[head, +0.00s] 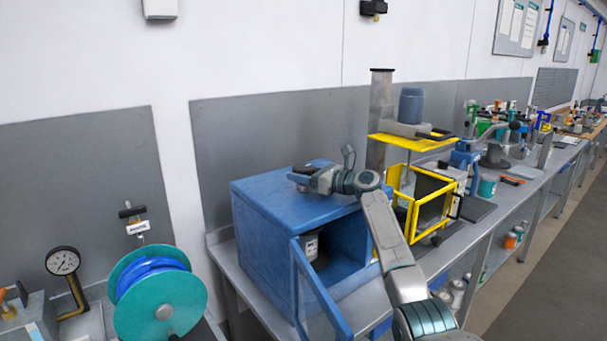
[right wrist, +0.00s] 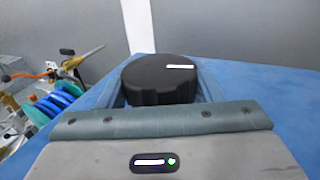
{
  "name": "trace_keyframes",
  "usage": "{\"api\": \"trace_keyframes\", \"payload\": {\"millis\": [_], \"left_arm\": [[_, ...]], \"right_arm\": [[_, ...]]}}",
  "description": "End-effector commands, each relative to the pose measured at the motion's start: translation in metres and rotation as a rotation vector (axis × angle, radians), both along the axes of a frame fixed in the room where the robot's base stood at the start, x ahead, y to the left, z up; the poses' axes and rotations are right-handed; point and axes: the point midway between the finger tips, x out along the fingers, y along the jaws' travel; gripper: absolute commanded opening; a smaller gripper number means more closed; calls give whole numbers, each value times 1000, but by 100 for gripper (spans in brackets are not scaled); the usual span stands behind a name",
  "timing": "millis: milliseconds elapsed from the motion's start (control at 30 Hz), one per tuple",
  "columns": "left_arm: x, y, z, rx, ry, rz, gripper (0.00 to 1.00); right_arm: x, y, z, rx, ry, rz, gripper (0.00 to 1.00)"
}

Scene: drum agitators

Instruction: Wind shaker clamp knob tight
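The shaker is a blue box (head: 265,220) on the grey bench, its front open and its door swung out. A grey can with a dark top (head: 311,246) stands inside it. The black clamp knob (right wrist: 160,80), with a white mark on its top, sits on the shaker's top. My right gripper (head: 302,180) reaches over the shaker from the right. In the right wrist view its two fingers lie on either side of the knob, close against its edges. The knob's underside and the screw below it are hidden. My left gripper is not in view.
A yellow frame guard (head: 411,224) on a press stands just right of the shaker. A teal reel (head: 160,306) with blue hose and a round gauge (head: 63,262) are at the left. Grey panels back the bench.

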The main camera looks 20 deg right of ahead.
Motion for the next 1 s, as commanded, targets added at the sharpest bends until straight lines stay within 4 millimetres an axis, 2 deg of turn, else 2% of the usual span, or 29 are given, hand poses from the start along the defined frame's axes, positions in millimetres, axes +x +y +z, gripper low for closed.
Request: {"api": "trace_keyframes", "payload": {"millis": [167, 400, 533, 1000], "left_arm": [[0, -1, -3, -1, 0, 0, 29], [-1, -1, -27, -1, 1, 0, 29], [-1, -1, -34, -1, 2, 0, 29], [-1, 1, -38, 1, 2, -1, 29]], "right_arm": [[0, 0, -1, -1, 1, 10, 37], [2, -1, -4, -1, 4, 148, 37], [2, -1, -3, 0, 5, 215, 37], [0, 0, 0, 0, 0, 278, 37]]}}
